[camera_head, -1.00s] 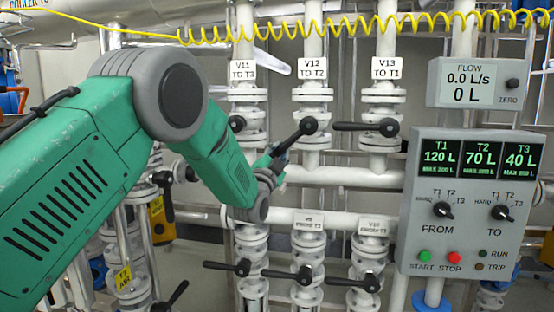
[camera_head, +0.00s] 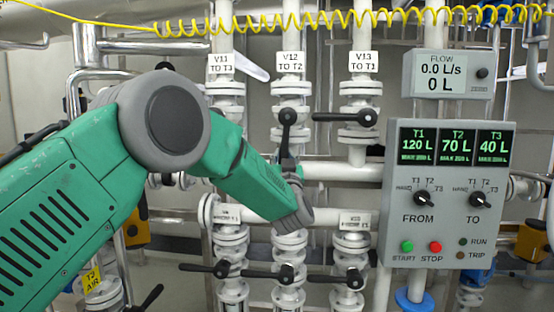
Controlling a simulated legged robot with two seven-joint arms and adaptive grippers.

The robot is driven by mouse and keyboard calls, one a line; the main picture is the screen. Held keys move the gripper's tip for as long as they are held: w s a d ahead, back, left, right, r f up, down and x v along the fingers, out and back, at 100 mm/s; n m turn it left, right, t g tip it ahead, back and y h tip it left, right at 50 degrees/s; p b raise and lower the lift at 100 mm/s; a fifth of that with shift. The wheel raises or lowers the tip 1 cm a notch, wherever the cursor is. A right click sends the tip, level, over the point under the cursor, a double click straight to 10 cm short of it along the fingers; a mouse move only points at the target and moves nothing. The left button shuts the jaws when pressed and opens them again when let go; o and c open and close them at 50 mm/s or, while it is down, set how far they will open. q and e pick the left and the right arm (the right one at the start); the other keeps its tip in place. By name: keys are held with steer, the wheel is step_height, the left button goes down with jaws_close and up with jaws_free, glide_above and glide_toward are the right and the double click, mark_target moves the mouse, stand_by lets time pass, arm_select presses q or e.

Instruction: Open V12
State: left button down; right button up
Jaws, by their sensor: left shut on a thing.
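The V12 valve shows at centre, under its label "V12 TO T2" (camera_head: 290,62). Its black handle (camera_head: 287,122) runs from the round hub downward, roughly in line with the vertical pipe. My green left arm comes in from the left and passes in front of the lower pipes. My left gripper (camera_head: 288,158) is dark, partly hidden by its own wrist, and shut on the lower end of the V12 handle. My right gripper is not in view.
V13's black handle (camera_head: 340,117) points left, close to V12's right side. V11 (camera_head: 225,90) is left of V12, partly behind my arm. The control panel (camera_head: 450,190) stands right; the yellow coiled hose (camera_head: 330,17) hangs above.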

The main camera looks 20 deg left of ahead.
arm_select(q)
steer(key=shift+d+f+n, duration=0.3)
steer(key=shift+d+f, duration=0.4)
steer(key=shift+w+d, duration=0.1)
steer(key=c, duration=1.4)
jaws_free()
steer(key=shift+r, duration=0.25)
steer(key=shift+d+r, duration=0.1)
steer(key=v, duration=1.2)
steer(key=shift+w, duration=0.1)
